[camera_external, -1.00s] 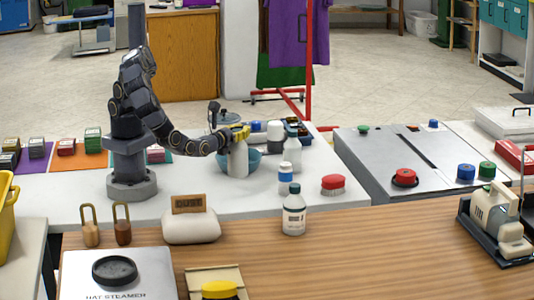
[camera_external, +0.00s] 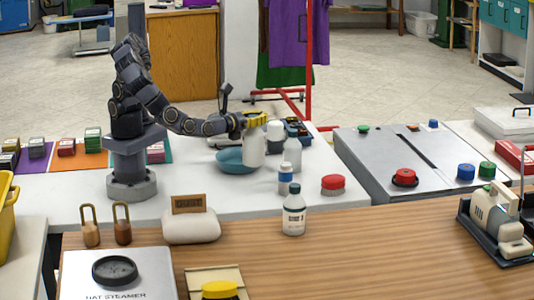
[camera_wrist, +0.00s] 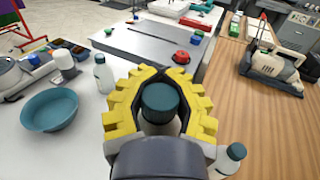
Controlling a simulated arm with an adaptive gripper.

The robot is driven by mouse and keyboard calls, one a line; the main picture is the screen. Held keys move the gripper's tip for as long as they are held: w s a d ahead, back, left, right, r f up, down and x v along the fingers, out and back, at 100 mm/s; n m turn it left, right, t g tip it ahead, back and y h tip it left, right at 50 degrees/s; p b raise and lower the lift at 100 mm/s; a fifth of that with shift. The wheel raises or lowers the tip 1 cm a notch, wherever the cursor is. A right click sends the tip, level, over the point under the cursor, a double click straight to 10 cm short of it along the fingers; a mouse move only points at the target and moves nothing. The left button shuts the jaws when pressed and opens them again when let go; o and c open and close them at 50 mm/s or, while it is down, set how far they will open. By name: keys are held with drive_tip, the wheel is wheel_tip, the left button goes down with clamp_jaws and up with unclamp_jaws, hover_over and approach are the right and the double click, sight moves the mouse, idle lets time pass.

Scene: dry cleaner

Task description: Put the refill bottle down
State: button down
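The refill bottle is white in the external view (camera_external: 253,150) and hangs upright below my gripper (camera_external: 251,120). In the wrist view its dark teal cap (camera_wrist: 160,101) shows between the yellow fingers of my gripper (camera_wrist: 174,78), which are closed around the bottle's top. The bottle is over the white table (camera_external: 225,195), just right of the teal bowl (camera_external: 232,162), and overlaps the bowl's edge in the picture. Its base looks a little above the table; the exact gap is hard to tell.
A white bottle (camera_external: 292,153) stands close to the right. Bare white tabletop lies left of these. The bowl (camera_wrist: 50,110) is left in the wrist view.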

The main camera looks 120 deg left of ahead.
drive_tip(key=w+d+m+t+h, duration=0.9)
drive_tip(key=w+d+t, duration=0.1)
drive_tip(key=w+d, duration=0.8)
wheel_tip(320, 180, down, 14)
drive_tip(key=shift+a, duration=0.15)
drive_tip(key=shift+s+f, duration=0.1)
drive_tip(key=shift+f, duration=0.1)
drive_tip(key=c, duration=1.1)
unclamp_jaws()
